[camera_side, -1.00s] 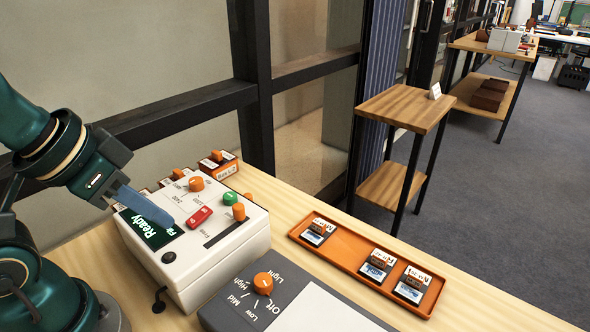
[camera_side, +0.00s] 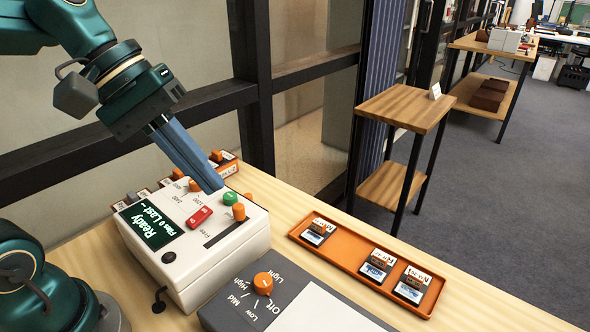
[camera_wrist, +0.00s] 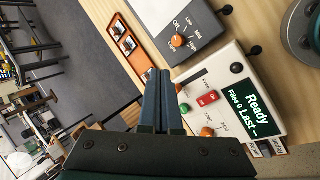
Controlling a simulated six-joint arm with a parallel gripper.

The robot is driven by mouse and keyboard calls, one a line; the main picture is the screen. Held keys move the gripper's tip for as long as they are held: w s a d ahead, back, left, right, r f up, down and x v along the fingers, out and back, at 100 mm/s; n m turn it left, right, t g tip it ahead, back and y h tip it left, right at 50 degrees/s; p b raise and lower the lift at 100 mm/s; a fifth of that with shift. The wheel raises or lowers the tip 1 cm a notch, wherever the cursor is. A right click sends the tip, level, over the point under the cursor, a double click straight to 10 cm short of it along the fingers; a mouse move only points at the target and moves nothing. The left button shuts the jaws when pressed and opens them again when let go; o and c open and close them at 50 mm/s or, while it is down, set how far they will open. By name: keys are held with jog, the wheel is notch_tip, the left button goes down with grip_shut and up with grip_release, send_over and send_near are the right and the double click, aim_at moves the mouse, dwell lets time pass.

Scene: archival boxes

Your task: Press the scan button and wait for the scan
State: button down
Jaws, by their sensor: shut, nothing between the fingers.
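The white scanner (camera_side: 205,272) stands on the wooden bench; its dark green screen (camera_side: 150,226) reads "Ready", "Files 0", "Last --". A round green button (camera_side: 230,198) sits on its top beside a red rocker switch (camera_side: 199,217) and orange knobs. My gripper (camera_side: 214,188) is shut and empty, pointing down with its tips close to the green button in the side view. I cannot tell whether they touch it. In the wrist view the shut fingers (camera_wrist: 160,74) show near the green button (camera_wrist: 185,108), with the screen (camera_wrist: 248,111) further right.
A grey light panel (camera_side: 241,307) with an orange knob (camera_side: 263,283) stands in front of the scanner. An orange tray (camera_side: 340,258) with several slides lies to the right. Small labelled boxes stand behind the scanner, by the window frame. A wooden shelf (camera_side: 405,104) stands beyond the bench.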

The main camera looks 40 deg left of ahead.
jog(key=w+a+r+n+h, duration=0.1)
jog(key=w+a+n+h, duration=0.1)
jog(key=w+a+n, duration=0.3)
jog(key=n+t, duration=0.2)
jog(key=n, duration=0.1)
send_over(224, 194)
jog(key=f, duration=0.1)
jog(key=shift+f, duration=0.2)
jog(key=shift+f, duration=4.4)
jog(key=shift+f, duration=0.1)
jog(key=shift+f, duration=0.3)
